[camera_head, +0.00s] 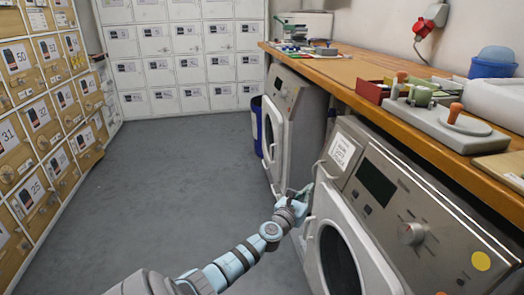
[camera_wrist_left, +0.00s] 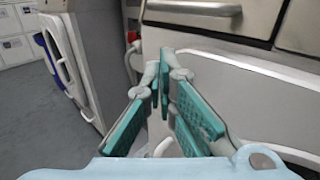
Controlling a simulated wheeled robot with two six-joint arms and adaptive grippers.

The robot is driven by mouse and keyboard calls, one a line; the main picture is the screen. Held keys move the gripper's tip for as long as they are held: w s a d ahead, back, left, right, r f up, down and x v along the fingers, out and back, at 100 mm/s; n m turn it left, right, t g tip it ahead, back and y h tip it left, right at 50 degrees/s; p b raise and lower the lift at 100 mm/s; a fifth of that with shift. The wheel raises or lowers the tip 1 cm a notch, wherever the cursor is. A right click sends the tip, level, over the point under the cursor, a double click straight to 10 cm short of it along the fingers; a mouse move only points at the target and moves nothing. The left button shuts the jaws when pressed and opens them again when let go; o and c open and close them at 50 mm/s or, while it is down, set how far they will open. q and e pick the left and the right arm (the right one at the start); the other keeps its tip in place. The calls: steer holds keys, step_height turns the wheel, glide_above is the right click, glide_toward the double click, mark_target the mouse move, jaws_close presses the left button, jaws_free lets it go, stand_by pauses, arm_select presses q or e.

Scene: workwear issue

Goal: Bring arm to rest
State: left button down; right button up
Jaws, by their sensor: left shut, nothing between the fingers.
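My left arm (camera_head: 236,262) comes in from the bottom left of the head view and stretches toward the gap between two washing machines. My left gripper (camera_head: 304,189) is at the left edge of the near washing machine (camera_head: 390,205), by its door (camera_head: 318,215). In the left wrist view the teal-padded fingers of the left gripper (camera_wrist_left: 164,82) meet at their tips, with nothing between them. The machine's pale front lies close behind them. Whether the fingers touch it, I cannot tell. My right gripper is not in view.
The far washing machine (camera_head: 285,120) stands beyond the gripper, with a blue bin (camera_head: 257,125) beside it. A wooden worktop (camera_head: 340,70) holding tools runs above both machines. Lockers (camera_head: 180,60) line the back and numbered compartments (camera_head: 40,115) the left. The grey floor (camera_head: 170,180) between is clear.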

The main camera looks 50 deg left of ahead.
arm_select(q)
steer(key=s+a+b, duration=0.1)
steer(key=s+a, duration=0.3)
steer(key=s, duration=0.5)
steer(key=shift+s+a+f, duration=0.15)
steer(key=shift+s+a, duration=0.15)
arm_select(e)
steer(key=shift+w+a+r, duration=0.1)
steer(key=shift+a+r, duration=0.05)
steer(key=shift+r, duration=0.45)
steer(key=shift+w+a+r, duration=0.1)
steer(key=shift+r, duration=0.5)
